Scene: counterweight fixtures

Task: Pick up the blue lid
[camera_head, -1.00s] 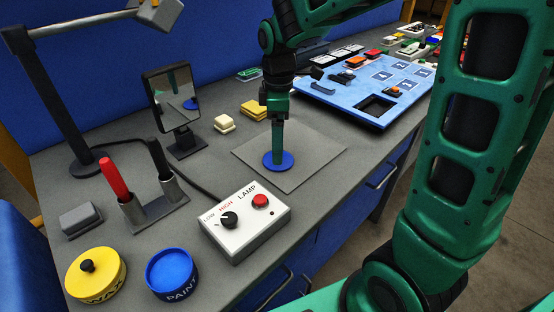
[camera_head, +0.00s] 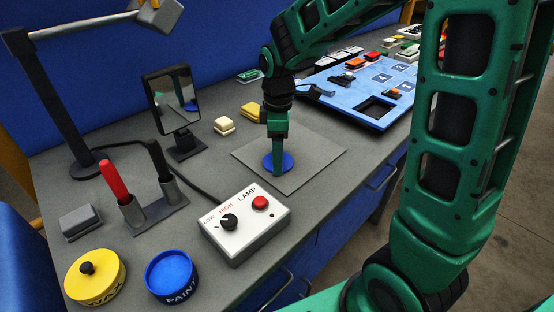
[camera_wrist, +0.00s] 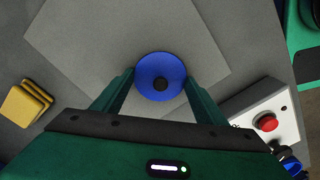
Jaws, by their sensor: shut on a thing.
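In the head view the lid (camera_head: 290,162) is partly hidden behind my gripper (camera_head: 278,171). My gripper points straight down and is shut on the lid. In the wrist view its two fingers (camera_wrist: 159,78) reach in from either side of the lid.
A white lamp box (camera_head: 245,222) with a dial and red button stands in front of the mat. A blue paint pot (camera_head: 171,272) and yellow wax pot (camera_head: 97,285) stand front left. Yellow pads (camera_head: 254,111), a mirror (camera_head: 172,100) and a blue board (camera_head: 340,108) stand around the mat.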

